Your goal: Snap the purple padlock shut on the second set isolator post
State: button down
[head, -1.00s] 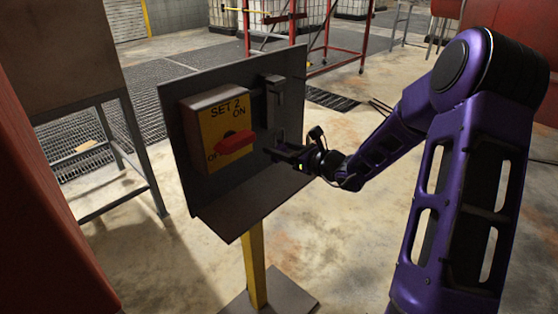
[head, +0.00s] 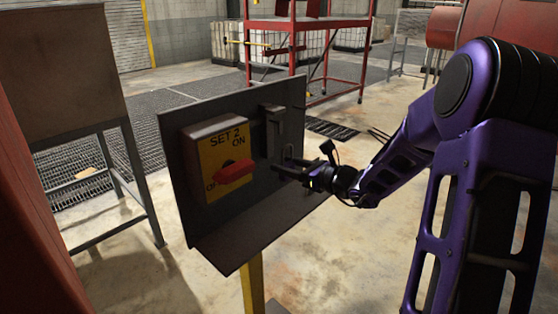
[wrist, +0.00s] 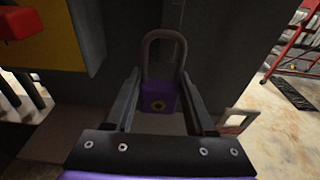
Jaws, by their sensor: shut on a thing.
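The purple padlock (wrist: 158,97) sits between the two fingers of my gripper (wrist: 160,88) in the wrist view. Its grey shackle (wrist: 164,36) points up, in front of the dark panel. My gripper (head: 283,168) is shut on the padlock, low at the right part of the isolator panel in the head view. The isolator (head: 214,160) has a yellow face marked SET 2 and a red handle (head: 234,172). A grey metal bracket (head: 273,120) stands on the panel just above my gripper. I cannot tell whether the shackle passes through or only stands in front of it.
The dark panel (head: 178,225) has a lower shelf and stands on a yellow post (head: 252,285). A grey cabinet on legs (head: 62,60) stands at the left. A red frame (head: 300,22) stands behind. The floor right of the panel is clear.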

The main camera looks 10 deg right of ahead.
aim_at(281, 132)
jog(key=s+d+r+b, duration=0.2)
jog(key=s+d+r, duration=0.2)
jog(key=r, duration=0.2)
jog(key=shift+r+b, duration=0.4)
jog(key=shift+w+a, duration=0.15)
jog(key=shift+w, duration=0.05)
jog(key=shift+r+b+x, duration=0.15)
jog(key=shift+r+x, duration=0.05)
jog(key=shift+x, duration=1.45)
jog(key=shift+r+b+x, duration=0.2)
jog(key=shift+x, duration=1.45)
jog(key=shift+r+b+x, duration=0.15)
jog(key=shift+x, duration=1.5)
jog(key=shift+w+a+f, duration=0.1)
jog(key=shift+w+a, duration=0.05)
jog(key=shift+w, duration=0.05)
jog(key=shift+r+p, duration=0.8)
jog(key=shift+r, duration=0.5)
jog(key=shift+f, duration=0.25)
jog(key=shift+f+b, duration=0.3)
jog(key=shift+b, duration=0.25)
